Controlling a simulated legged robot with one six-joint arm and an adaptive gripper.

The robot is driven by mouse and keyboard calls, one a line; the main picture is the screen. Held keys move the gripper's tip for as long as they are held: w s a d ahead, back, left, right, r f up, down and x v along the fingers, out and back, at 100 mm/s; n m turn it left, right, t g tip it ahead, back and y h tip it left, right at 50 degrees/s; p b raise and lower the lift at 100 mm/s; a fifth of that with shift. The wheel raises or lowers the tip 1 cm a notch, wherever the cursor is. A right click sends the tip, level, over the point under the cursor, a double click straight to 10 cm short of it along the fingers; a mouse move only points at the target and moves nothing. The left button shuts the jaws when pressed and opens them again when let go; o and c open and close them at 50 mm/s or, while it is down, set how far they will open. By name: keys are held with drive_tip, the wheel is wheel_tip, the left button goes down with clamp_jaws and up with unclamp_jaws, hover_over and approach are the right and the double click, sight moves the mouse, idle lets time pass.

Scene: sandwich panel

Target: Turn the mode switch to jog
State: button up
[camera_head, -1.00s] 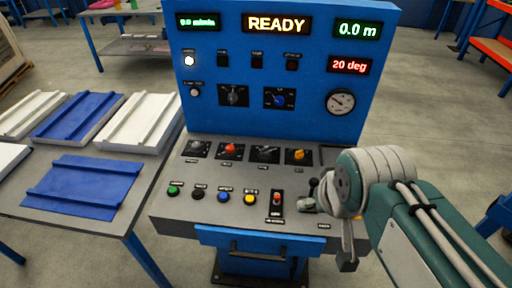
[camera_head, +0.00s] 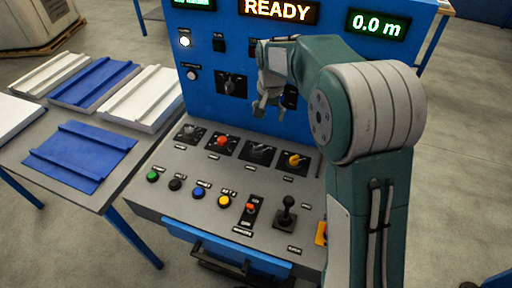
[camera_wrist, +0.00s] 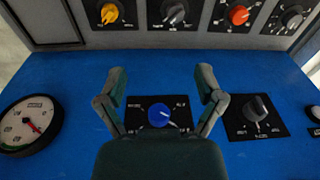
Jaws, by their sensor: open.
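Two rotary selectors sit on the upright blue panel. The black-knob selector (camera_head: 231,84) is left of my gripper in the head view and at the right in the wrist view (camera_wrist: 259,108). The blue-knob selector (camera_wrist: 161,116) lies between my fingers in the wrist view, its white pointer slanting toward the lower right. In the head view my gripper hides most of it. The labels are too small to tell which is the mode switch. My gripper (camera_head: 268,106) is open and empty in front of the panel; its spread fingers (camera_wrist: 160,85) show either side of the blue knob. I cannot see contact.
The sloped desk below carries rotary knobs including a red one (camera_head: 222,141) and an orange one (camera_head: 294,160), coloured buttons, a red switch (camera_head: 250,208) and a joystick (camera_head: 286,212). A pressure gauge (camera_wrist: 28,124) is beside the blue knob. Panels lie on a side table (camera_head: 118,173).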

drive_tip(key=g, duration=0.1)
hover_over(257, 149)
drive_tip(key=shift+m, duration=0.4)
drive_tip(key=f, duration=0.9)
drive_tip(key=shift+w+d+f, duration=0.25)
drive_tip(key=shift+w+d, duration=0.05)
drive_tip(key=shift+w, duration=0.1)
drive_tip(key=f, duration=1)
drive_tip(key=shift+a+f, duration=0.2)
drive_tip(key=shift+f, duration=0.2)
drive_tip(key=c, duration=1.1)
